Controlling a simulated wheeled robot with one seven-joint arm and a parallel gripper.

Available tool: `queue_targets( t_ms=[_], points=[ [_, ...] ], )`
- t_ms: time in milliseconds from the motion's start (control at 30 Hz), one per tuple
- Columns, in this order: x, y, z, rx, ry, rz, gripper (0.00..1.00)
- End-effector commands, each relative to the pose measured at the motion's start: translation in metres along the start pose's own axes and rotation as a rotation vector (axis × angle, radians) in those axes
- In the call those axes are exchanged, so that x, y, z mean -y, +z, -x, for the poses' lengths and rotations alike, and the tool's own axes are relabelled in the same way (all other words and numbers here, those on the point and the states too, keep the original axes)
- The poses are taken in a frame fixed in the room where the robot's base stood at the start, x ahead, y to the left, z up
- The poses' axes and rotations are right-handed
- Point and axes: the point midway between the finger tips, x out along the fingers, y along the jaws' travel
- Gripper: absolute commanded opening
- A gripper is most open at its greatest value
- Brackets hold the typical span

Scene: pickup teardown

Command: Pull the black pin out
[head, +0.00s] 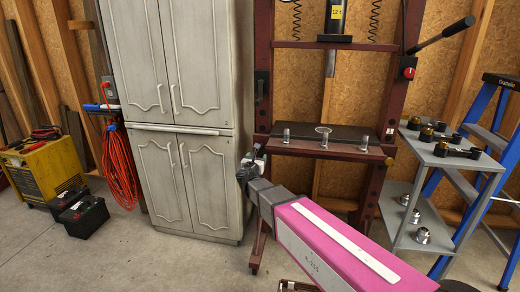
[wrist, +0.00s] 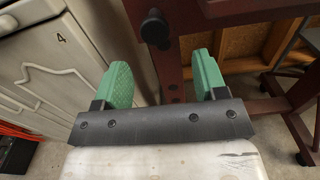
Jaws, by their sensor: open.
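The black pin (wrist: 155,28) shows in the wrist view as a round dark knob with a stem on the dark red post of a press frame. It lies beyond my fingertips, between their lines and slightly left of centre. My gripper (wrist: 164,80) is open, its two green fingers apart with nothing held between them. In the head view my gripper (head: 247,168) is in front of the left leg of the press frame (head: 263,60), by the cabinet's right edge. I cannot make out the pin near my gripper there.
A pale cabinet (head: 180,130) stands close to the left of the press. A grey cart (head: 440,158) with metal parts and a blue ladder (head: 480,150) stand at right. A yellow machine (head: 45,165) is at far left. Floor before the cabinet is clear.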

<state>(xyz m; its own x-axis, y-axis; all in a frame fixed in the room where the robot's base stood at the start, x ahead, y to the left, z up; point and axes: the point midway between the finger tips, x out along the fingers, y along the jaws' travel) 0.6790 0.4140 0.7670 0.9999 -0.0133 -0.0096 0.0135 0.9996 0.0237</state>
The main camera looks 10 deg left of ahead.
Motion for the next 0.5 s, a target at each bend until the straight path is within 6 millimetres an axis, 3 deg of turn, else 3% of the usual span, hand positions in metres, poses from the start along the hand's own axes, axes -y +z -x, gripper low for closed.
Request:
queue_targets(
  t_ms=[267, 500],
  points=[
    [-0.008, 0.002, -0.011, 0.011, 0.015, 0.028, 0.66],
    [-0.009, 0.002, -0.047, 0.01, 0.013, 0.025, 0.66]
  ],
)
